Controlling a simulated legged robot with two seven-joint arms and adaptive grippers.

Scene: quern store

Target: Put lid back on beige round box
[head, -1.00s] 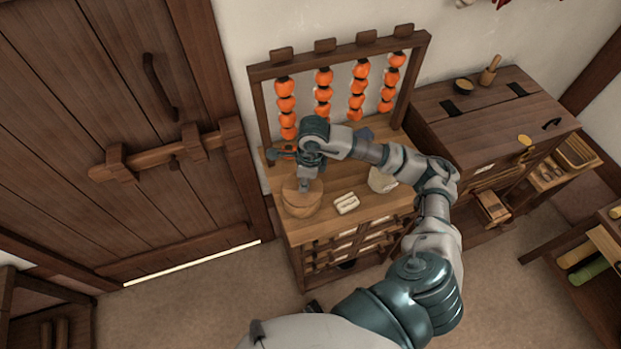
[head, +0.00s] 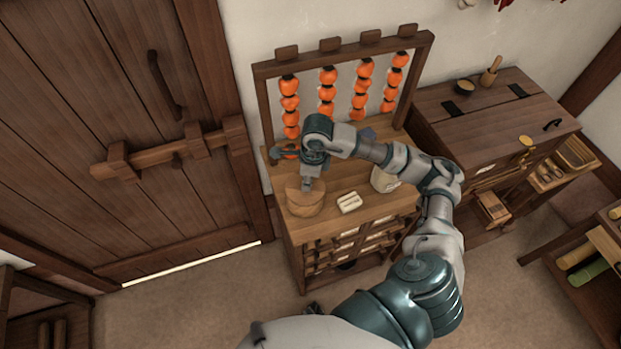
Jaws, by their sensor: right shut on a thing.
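The beige round box (head: 305,206) stands on the left part of the wooden cabinet top (head: 338,217). Its lid (head: 293,188) shows at the top of the box, under my right gripper (head: 307,184). The right gripper points down and is shut on the lid. The fingers hide part of the lid, and I cannot tell whether the lid is fully seated on the box. My left gripper is not in view.
A small pale slatted piece (head: 349,202) lies right of the box, and a cream jar (head: 384,179) stands behind my right forearm. A rack with strings of orange fruit (head: 327,91) rises at the back. A dark chest (head: 487,106) is at right.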

